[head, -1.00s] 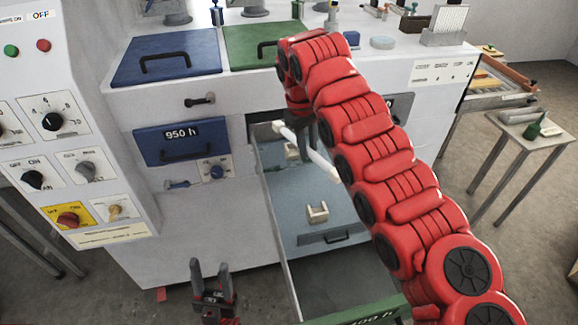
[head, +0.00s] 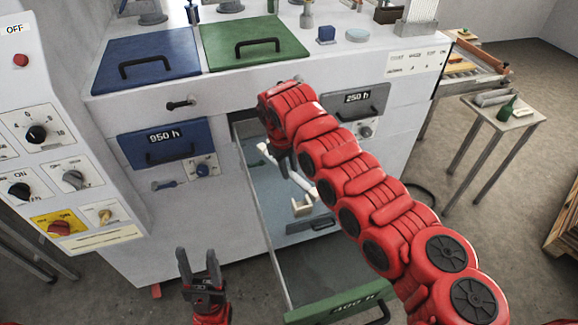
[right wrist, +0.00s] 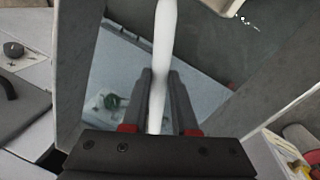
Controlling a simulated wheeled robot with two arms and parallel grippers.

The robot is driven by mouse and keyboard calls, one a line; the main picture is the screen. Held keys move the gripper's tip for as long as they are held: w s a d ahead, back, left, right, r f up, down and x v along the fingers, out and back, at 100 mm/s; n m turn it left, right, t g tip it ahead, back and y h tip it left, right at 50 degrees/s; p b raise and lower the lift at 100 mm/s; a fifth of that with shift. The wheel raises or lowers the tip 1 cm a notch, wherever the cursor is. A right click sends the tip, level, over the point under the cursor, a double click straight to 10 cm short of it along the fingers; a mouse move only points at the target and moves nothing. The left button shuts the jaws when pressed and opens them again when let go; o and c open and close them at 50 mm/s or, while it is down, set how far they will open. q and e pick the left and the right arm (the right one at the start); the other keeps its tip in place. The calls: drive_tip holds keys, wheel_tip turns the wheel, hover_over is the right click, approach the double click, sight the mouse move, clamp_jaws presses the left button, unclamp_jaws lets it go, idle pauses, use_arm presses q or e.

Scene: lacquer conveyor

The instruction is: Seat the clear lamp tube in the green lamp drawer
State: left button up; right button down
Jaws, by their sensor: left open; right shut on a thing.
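The lamp tube, which looks whitish (head: 294,177), is in my right gripper (head: 283,160), which is shut on it inside the open drawer's outline. In the right wrist view the tube (right wrist: 164,60) runs lengthwise between the fingers of the gripper (right wrist: 160,85). The green-fronted lamp drawer (head: 340,303) is pulled out, its label partly readable as 400 h. A small cream holder (head: 301,206) shows inside it, apart from the tube in the head view; a cream corner (right wrist: 232,6) shows at the top of the wrist view. My left gripper (head: 198,268) is open and empty, left of the drawer.
The blue 950 h drawer (head: 160,143) and the grey 250 h drawer (head: 355,101) are shut. Blue (head: 145,45) and green (head: 270,30) lids lie on top of the cabinet. A control panel (head: 50,130) stands at left. A small side table (head: 490,112) is at right.

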drive_tip(key=shift+f+b, duration=0.6)
drive_tip(key=shift+f, duration=0.05)
drive_tip(key=c, duration=0.7)
unclamp_jaws()
drive_tip(key=shift+r, duration=0.1)
